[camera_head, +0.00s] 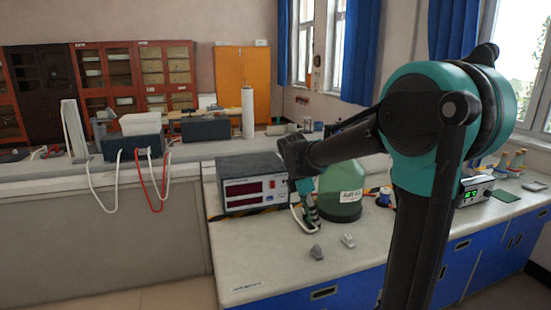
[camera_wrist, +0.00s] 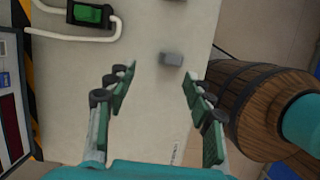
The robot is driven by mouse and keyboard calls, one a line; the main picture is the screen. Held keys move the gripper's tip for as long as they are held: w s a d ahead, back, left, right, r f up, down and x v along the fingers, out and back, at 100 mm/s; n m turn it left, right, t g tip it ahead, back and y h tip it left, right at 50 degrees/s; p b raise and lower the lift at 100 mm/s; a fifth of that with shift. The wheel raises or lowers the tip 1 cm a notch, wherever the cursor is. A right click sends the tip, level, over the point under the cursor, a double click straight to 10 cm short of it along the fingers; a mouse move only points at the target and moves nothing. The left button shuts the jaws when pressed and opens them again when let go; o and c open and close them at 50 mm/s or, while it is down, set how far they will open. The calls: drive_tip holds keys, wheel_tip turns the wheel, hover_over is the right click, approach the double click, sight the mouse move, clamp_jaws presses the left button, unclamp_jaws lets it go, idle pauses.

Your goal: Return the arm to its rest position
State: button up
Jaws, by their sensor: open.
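My arm reaches from the right across the head view, bent at the teal elbow. My gripper (camera_head: 309,205) is low over the lab bench (camera_head: 262,250), between the power supply and a green bottle. In the wrist view the green-padded fingers of my gripper (camera_wrist: 159,78) are spread wide, with nothing between them. A small grey block (camera_wrist: 171,59) lies on the bench beyond the fingertips, apart from them. Two small grey blocks (camera_head: 316,252) show on the bench in the head view, below my gripper.
A power supply (camera_head: 255,184) with red displays stands left of my gripper. A large green bottle (camera_head: 341,190) is close on its right. A wooden barrel (camera_wrist: 262,105) shows right in the wrist view. A green device (camera_wrist: 89,14) with white cable lies top left. The bench front is mostly clear.

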drive_tip(key=s+d+f+m, duration=0.2)
drive_tip(key=s+m, duration=0.1)
drive_tip(key=s+d+f+m+t+y, duration=0.1)
drive_tip(key=s+f+m, duration=0.2)
drive_tip(key=s+m, duration=0.1)
drive_tip(key=s+d+f+m+y, duration=0.1)
drive_tip(key=s+d+f+m, duration=0.1)
drive_tip(key=s+m, duration=0.1)
drive_tip(key=shift+s+d+f+m, duration=0.25)
drive_tip(key=shift+d+m, duration=0.1)
drive_tip(key=shift+m, duration=0.15)
drive_tip(key=s+d+f+m+t+y, duration=0.1)
drive_tip(key=s+f+m+t, duration=0.1)
drive_tip(key=s+f+m, duration=0.4)
drive_tip(key=s+m, duration=0.3)
drive_tip(key=m, duration=0.1)
drive_tip(key=shift+s+d+f, duration=0.3)
drive_tip(key=shift+d, duration=0.1)
drive_tip(key=shift+c, duration=0.5)
